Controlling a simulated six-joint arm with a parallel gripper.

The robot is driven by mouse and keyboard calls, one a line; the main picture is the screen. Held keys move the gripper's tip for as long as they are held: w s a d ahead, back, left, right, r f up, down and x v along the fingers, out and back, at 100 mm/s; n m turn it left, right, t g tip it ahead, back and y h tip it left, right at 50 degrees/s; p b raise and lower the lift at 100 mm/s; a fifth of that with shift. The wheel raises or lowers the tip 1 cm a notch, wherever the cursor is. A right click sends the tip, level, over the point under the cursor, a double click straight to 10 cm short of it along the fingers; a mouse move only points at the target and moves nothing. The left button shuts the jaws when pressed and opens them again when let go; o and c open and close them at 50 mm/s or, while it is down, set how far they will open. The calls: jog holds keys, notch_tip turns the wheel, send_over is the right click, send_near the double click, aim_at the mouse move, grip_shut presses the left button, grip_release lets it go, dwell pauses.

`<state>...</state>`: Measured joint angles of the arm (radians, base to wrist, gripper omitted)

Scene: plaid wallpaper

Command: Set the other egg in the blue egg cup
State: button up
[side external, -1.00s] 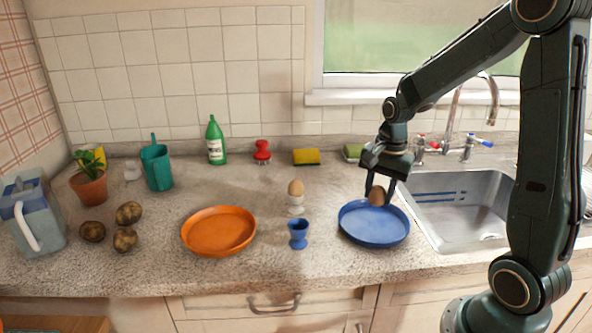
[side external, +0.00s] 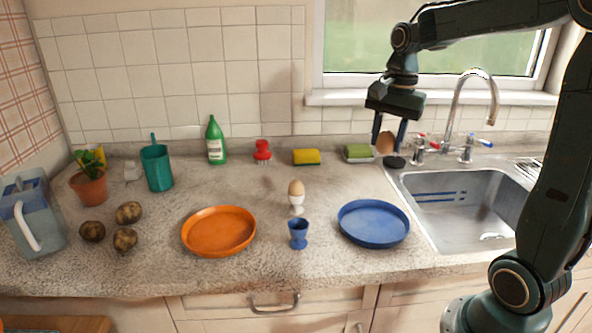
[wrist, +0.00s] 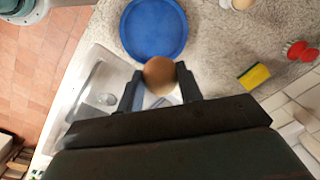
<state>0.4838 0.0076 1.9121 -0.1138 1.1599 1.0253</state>
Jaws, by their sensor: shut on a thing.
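My gripper (side external: 387,143) is shut on a brown egg (side external: 385,143) and holds it up above the back of the counter, behind the blue plate. In the wrist view the egg (wrist: 159,75) sits between the two fingertips. The blue egg cup (side external: 298,233) stands upright and empty on the counter, left of the blue plate (side external: 374,239). Another egg (side external: 296,188) sits in a white egg cup (side external: 296,204) just behind the blue cup. The blue plate is empty and also shows in the wrist view (wrist: 154,30).
An orange plate (side external: 219,250) lies left of the cups. A yellow sponge (side external: 306,157), a green sponge (side external: 358,152), a red brush (side external: 262,152) and a green bottle (side external: 215,142) stand along the wall. The sink (side external: 465,211) and tap (side external: 489,90) are at right.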

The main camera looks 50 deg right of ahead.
dwell(0.6)
jog(key=shift+w+a+r, duration=0.1)
jog(key=shift+w+a, duration=0.35)
jog(key=shift+a, duration=0.2)
jog(key=w+a+f, duration=0.4)
jog(key=a+f, duration=0.1)
jog(key=a, duration=0.2)
jog(key=w+a+f, duration=0.5)
jog(key=a, duration=0.3)
jog(key=shift+w+a, duration=0.2)
jog(key=shift+w, duration=0.05)
jog(key=shift+f, duration=0.2)
dwell(0.4)
jog(key=shift+f, duration=1.2)
jog(key=shift+f, duration=1.55)
dwell(1.7)
